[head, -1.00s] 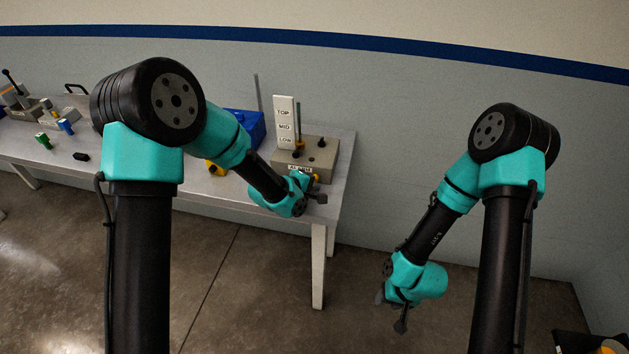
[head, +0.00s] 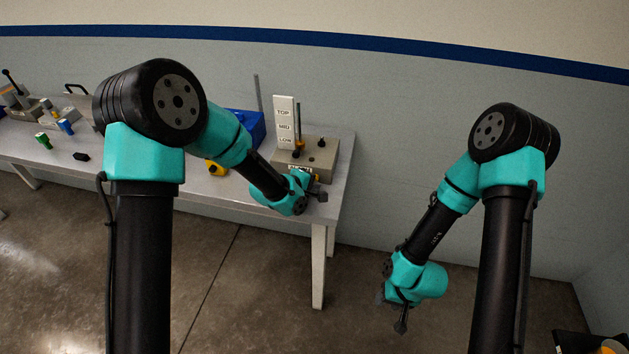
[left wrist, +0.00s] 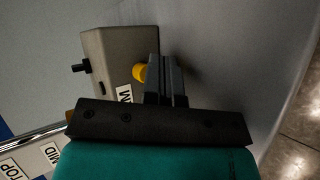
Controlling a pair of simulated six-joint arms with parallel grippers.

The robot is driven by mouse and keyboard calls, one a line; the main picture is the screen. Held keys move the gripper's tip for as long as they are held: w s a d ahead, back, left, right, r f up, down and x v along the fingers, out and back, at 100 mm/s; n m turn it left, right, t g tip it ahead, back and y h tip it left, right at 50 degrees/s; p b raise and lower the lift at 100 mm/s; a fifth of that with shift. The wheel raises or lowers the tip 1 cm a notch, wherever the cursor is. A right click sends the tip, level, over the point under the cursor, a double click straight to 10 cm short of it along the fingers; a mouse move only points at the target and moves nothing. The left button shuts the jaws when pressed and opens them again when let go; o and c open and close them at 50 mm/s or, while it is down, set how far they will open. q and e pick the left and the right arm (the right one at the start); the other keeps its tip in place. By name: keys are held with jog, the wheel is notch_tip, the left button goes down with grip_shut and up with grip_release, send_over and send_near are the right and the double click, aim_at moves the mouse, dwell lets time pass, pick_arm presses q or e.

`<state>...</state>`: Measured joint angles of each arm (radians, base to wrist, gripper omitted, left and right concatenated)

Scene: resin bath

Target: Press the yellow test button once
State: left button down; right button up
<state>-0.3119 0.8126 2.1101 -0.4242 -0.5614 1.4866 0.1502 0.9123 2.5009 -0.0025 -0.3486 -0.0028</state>
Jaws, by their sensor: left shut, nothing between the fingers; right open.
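The yellow test button (left wrist: 139,73) sticks out from the grey-beige box (left wrist: 108,52) in the left wrist view. In the head view the box (head: 318,156) stands at the table's right end, and the button is mostly hidden by my left gripper (head: 320,195). My left gripper (left wrist: 166,64) is shut and empty, its fingers right beside the button; I cannot tell whether they press it. A white TOP/MID/LOW sign (head: 284,112) stands behind the box, near a thin post with an orange-yellow piece (head: 298,149). My right gripper (head: 402,318) hangs open over the floor, away from the table.
A blue container (head: 247,127) stands left of the box, with a yellow object (head: 215,167) before it. Green (head: 43,140) and blue (head: 66,126) cylinders and a black piece (head: 81,156) lie further left. Open floor lies right of the table.

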aim_at(308, 209)
pick_arm(q)
jog(key=shift+w, duration=0.2)
jog(key=shift+s, duration=0.2)
dwell(0.4)
jog(key=shift+s+a, duration=0.15)
jog(key=shift+s, duration=0.55)
jog(key=shift+s, duration=0.15)
jog(key=shift+s+a, duration=0.2)
jog(key=shift+s, duration=0.55)
jog(key=shift+s+a, duration=0.2)
jog(key=shift+s, duration=0.6)
jog(key=shift+s+a, duration=0.2)
jog(key=shift+s, duration=0.55)
